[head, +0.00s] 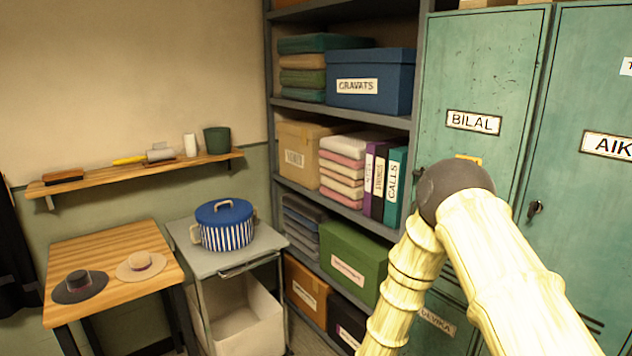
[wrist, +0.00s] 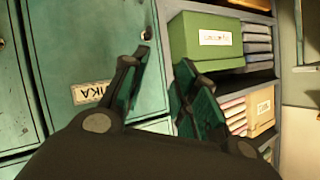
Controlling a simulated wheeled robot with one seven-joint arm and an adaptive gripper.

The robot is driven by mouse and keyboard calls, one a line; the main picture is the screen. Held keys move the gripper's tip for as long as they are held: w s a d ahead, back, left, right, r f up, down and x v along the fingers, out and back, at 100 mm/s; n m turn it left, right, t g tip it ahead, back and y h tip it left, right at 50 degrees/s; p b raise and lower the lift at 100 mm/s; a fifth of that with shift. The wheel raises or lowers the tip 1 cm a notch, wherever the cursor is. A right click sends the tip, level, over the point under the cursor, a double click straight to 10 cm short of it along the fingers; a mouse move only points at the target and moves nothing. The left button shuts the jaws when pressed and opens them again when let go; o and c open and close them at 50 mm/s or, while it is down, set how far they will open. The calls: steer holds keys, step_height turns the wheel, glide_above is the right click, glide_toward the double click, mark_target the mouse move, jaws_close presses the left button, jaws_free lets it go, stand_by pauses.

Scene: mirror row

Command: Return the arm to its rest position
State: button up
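My arm (head: 508,270) is raised and bent in the head view, its pale segments meeting at a dark rounded joint in front of the teal lockers (head: 482,85). My gripper is out of sight in the head view. In the wrist view my gripper (wrist: 161,72) shows two dark fingers with green pads, spread apart with nothing between them. Beyond the fingers are the teal locker doors (wrist: 80,45) and the shelf with a green box (wrist: 205,42). The wrist view looks upside down.
A grey shelf unit (head: 345,107) holding boxes and folded cloths stands left of the lockers. A trolley (head: 265,243) bears a striped pot (head: 226,232). A wooden table (head: 110,242) bears two hats. A wall shelf (head: 105,176) holds small items.

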steer(key=s+d+f+n+g+y, duration=0.1)
steer(key=s+f+n+g+y, duration=0.2)
steer(key=s+f, duration=0.8)
steer(key=s+d+f+n+g+y, duration=0.1)
steer(key=s+f+n+g, duration=0.1)
steer(key=s, duration=1.6)
steer(key=s+d+f+n+g+y, duration=0.1)
steer(key=s+n+g, duration=0.3)
steer(key=s, duration=1.4)
steer(key=d+g, duration=0.1)
steer(key=g, duration=0.1)
steer(key=shift+s+f+g, duration=0.4)
steer(key=shift+o, duration=0.3)
